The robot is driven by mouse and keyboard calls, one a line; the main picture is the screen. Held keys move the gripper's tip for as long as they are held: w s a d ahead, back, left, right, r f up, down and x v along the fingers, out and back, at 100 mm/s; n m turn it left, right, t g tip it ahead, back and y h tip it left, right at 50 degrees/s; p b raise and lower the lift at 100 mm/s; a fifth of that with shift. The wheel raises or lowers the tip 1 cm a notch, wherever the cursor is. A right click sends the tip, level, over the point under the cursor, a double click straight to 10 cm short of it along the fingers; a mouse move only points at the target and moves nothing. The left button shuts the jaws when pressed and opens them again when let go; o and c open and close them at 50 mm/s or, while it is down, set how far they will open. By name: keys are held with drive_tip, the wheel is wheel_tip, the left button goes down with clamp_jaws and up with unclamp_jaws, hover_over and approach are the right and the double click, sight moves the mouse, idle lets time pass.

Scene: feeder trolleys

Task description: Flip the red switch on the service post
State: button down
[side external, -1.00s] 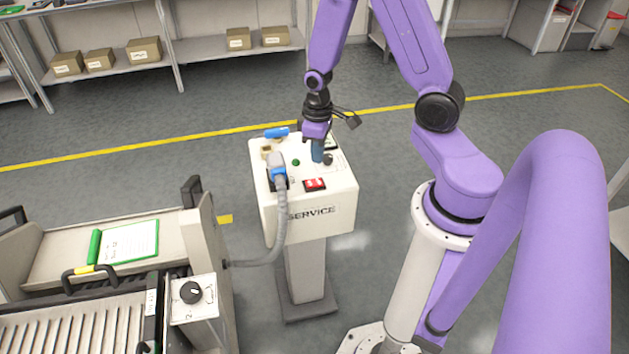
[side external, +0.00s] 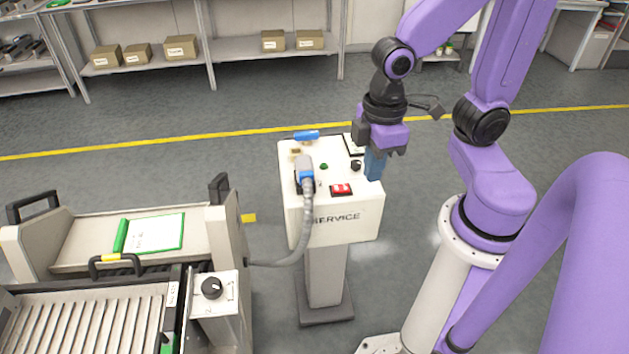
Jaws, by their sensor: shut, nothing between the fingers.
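The white service post (side external: 310,222) stands upright in the middle, with "SERVICE" lettered on its front. The red switch (side external: 341,190) is a red rocker in a dark frame near the front edge of the post's top, in plain view. I cannot tell which way it is tipped. My gripper (side external: 375,166) is shut and empty, with its blue fingers pointing down. It is over or beside the right edge of the post's top, to the right of and behind the switch in the picture, and apart from it.
A grey cable with a blue plug (side external: 305,170) runs from the post's top to the trolley (side external: 225,250) at left. A black knob (side external: 356,165), a green button (side external: 323,167) and a blue-handled part (side external: 306,137) are also on top. Open floor lies behind.

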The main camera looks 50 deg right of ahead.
drive_tip(key=s, duration=0.1)
drive_tip(key=s+r+n, duration=0.1)
drive_tip(key=s, duration=0.1)
drive_tip(key=s+r+n, duration=0.1)
drive_tip(key=shift+s+r, duration=0.25)
drive_tip(key=shift+s, duration=0.1)
drive_tip(key=m, duration=0.4)
hover_over(335, 188)
wheel_tip(335, 188, down, 9)
drive_tip(key=shift+r, duration=0.15)
wheel_tip(335, 188, down, 14)
idle(0.7)
